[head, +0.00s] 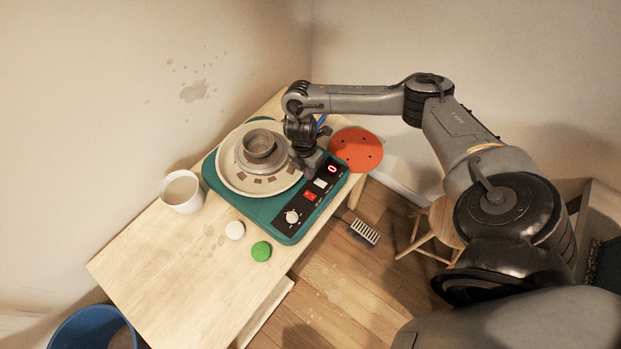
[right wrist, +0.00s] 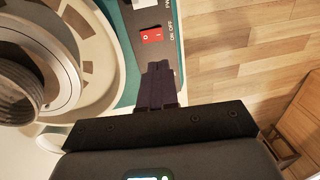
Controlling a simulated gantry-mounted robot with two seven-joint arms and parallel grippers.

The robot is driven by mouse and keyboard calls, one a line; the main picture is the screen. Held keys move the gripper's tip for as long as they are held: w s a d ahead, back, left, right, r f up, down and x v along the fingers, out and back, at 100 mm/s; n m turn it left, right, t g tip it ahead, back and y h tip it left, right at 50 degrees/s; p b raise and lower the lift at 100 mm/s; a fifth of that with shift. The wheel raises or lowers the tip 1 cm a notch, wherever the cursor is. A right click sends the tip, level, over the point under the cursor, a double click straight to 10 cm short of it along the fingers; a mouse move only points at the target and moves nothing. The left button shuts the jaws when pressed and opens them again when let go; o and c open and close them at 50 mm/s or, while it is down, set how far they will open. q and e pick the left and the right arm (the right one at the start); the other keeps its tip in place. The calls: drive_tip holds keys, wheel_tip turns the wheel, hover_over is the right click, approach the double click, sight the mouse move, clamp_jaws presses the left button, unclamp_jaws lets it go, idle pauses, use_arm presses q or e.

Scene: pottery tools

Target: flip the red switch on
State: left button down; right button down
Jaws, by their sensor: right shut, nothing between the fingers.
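The red switch (head: 310,195) sits on the black control panel of a teal pottery wheel (head: 283,230), between a white square button (head: 320,183) and a white round knob (head: 292,217). It also shows in the right wrist view (right wrist: 152,36), beside the printed words ON and OFF. I cannot tell which way it is tipped. My right gripper (head: 309,170) is shut and empty over the panel's far end, near the red-lit display (head: 332,169). In the right wrist view its closed fingertips (right wrist: 158,68) point towards the switch, with a gap visible between. My left gripper is out of view.
A clay bowl (head: 259,146) stands on the wheel's round plate (head: 235,178), close beside my right gripper. A white cup (head: 181,191), a white disc (head: 235,230), a green disc (head: 261,251) and an orange disc (head: 356,149) lie around the wheel. The table's near left is clear.

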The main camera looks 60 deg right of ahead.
drive_tip(key=b, duration=0.4)
hover_over(314, 197)
drive_tip(key=f, duration=0.9)
drive_tip(key=shift+w+a+f, duration=0.15)
drive_tip(key=shift+w+f, duration=0.05)
drive_tip(key=shift+w, duration=0.15)
drive_tip(key=shift+s+f, duration=0.15)
drive_tip(key=shift+f, duration=1.6)
drive_tip(key=shift+s, duration=0.1)
drive_tip(key=shift+f, duration=0.2)
drive_tip(key=shift+w+r, duration=0.1)
drive_tip(key=shift+w, duration=0.1)
drive_tip(key=shift+w+r, duration=0.2)
drive_tip(key=shift+w, duration=0.4)
